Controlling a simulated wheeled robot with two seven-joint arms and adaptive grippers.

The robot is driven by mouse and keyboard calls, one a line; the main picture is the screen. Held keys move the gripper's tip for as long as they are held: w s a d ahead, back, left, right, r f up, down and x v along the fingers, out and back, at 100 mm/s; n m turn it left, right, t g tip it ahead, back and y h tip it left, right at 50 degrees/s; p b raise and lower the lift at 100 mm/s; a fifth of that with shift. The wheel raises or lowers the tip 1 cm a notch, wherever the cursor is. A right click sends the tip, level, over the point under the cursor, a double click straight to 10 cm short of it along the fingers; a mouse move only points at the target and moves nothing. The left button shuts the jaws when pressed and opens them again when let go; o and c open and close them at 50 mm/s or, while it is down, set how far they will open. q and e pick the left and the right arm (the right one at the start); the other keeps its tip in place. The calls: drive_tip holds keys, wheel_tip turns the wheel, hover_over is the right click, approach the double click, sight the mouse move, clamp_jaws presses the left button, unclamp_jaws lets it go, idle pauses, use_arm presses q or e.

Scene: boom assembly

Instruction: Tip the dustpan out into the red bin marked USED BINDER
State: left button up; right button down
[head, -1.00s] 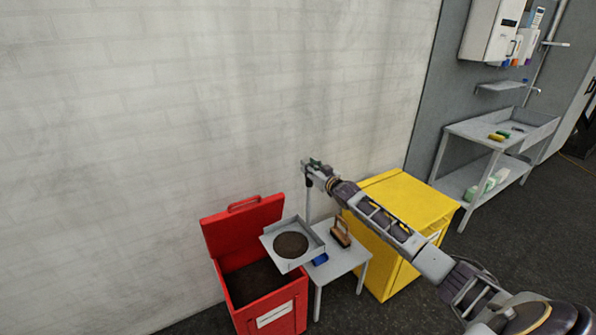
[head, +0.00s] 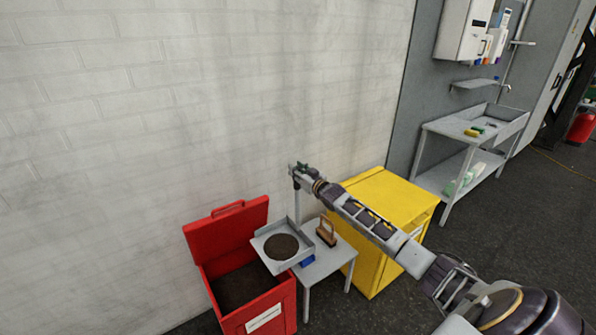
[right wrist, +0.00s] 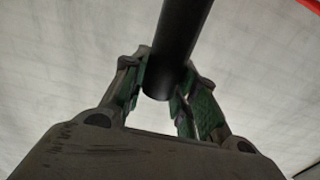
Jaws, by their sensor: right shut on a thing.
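The grey dustpan (head: 268,262) hangs level from its upright handle, with a round heap of dark material (head: 282,246) in it. It is beside and partly over the right edge of the open red bin (head: 218,308). The bin's lid stands up at the back, dark material shows inside, and a white label (head: 264,319) is on its front, too small to read. My right gripper (head: 298,172) is shut on the top of the handle; the right wrist view shows its fingers around the dark handle end (right wrist: 176,70). My left gripper is out of view.
A small grey table (head: 335,262) right of the dustpan carries a brush (head: 326,231) and a blue item (head: 308,261). A yellow cabinet (head: 375,262) stands beyond it. The white wall (head: 150,120) is close behind. A sink bench (head: 470,140) stands at the back right.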

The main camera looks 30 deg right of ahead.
drive_tip(key=s+a+r+n+b, duration=0.1)
drive_tip(key=a+n, duration=0.7)
drive_tip(key=a, duration=2.1)
drive_tip(key=shift+a+r+b, duration=0.25)
drive_tip(key=shift+r+b, duration=0.05)
drive_tip(key=shift+b, duration=0.6)
idle(1.5)
idle(0.4)
